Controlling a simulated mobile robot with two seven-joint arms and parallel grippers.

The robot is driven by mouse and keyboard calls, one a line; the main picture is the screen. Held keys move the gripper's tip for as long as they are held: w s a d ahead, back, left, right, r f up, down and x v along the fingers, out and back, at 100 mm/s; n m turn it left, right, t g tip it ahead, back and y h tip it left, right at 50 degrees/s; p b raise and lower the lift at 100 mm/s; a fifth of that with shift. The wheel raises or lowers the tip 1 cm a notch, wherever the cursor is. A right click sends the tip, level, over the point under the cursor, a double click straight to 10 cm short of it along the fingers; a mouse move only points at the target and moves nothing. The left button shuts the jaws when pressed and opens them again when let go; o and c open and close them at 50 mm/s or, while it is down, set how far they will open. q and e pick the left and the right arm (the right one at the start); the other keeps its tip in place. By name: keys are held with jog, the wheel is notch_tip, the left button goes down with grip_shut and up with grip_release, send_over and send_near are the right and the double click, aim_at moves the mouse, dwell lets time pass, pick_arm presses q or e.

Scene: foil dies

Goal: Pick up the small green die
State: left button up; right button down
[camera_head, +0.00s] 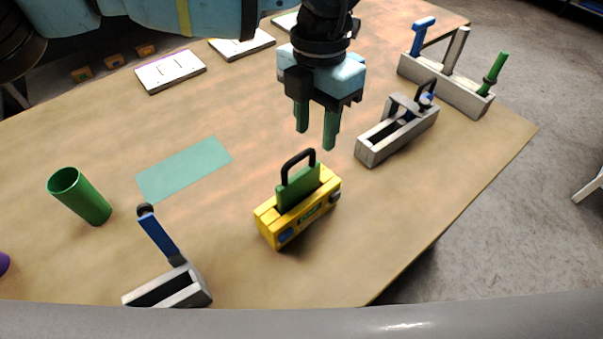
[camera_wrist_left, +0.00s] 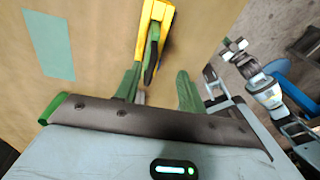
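The small green die (camera_head: 298,188) is a flat green block with a black loop handle, standing upright in a slot of a yellow holder (camera_head: 273,221) on the table. My left gripper (camera_head: 316,138) is above and slightly behind the handle in the head view. Its two green fingers are apart, with nothing between them. In the left wrist view the fingers (camera_wrist_left: 158,88) are spread, and the yellow holder (camera_wrist_left: 166,22) lies beyond them with the dark handle (camera_wrist_left: 152,55) pointing toward them. The gripper does not appear to touch the handle. I cannot make out my right gripper.
A grey holder (camera_head: 368,155) with a black-handled piece stands right of the gripper. A grey rack (camera_head: 450,92) holds several tools behind it. A green cup (camera_head: 83,199), a teal mat (camera_head: 185,169) and a blue-levered grey holder (camera_head: 190,293) are left. Bare table surrounds the yellow holder.

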aim_at(300, 174)
pick_arm(q)
jog(key=shift+s+a+f+y, duration=0.3)
jog(key=shift+s+f, duration=0.05)
jog(key=shift+f, duration=0.25)
jog(key=shift+s+a+f+m+y, duration=0.15)
jog(key=shift+f, duration=0.4)
jog(key=shift+s+a+f+m+y, duration=0.15)
jog(key=shift+f, duration=1)
jog(key=shift+a+f+p, duration=0.15)
jog(key=shift+a+f, duration=0.05)
jog(key=shift+f, duration=0.65)
jog(key=shift+a+f+p, duration=0.15)
jog(key=shift+f, duration=0.7)
jog(key=shift+a+f+p, duration=0.15)
jog(key=shift+a+f, duration=0.05)
jog(key=shift+f, duration=0.65)
pick_arm(e)
jog(key=shift+s+a+r, duration=0.3)
jog(key=shift+a+r, duration=0.15)
jog(key=shift+r, duration=0.1)
jog(key=shift+s+a+r, duration=0.3)
jog(key=shift+a+r, duration=0.15)
jog(key=shift+r, duration=0.05)
pick_arm(q)
jog(key=shift+c, duration=0.3)
grip_shut()
